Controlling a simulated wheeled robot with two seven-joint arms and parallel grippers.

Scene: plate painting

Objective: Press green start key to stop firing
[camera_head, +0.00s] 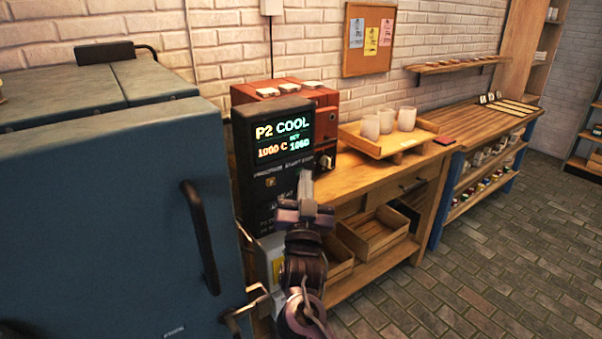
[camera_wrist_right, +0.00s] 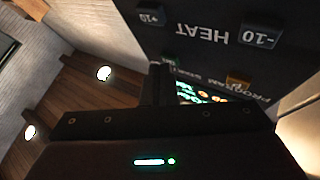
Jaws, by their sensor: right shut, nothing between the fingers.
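My left gripper is out of view.
The blue kiln (camera_head: 100,215) with its dark handle (camera_head: 200,237) fills the left. A wooden bench (camera_head: 375,185) at the right carries a tray (camera_head: 372,143) with white cups (camera_head: 387,120). Wooden crates (camera_head: 375,235) sit on its lower shelf. The brick floor at the right is clear.

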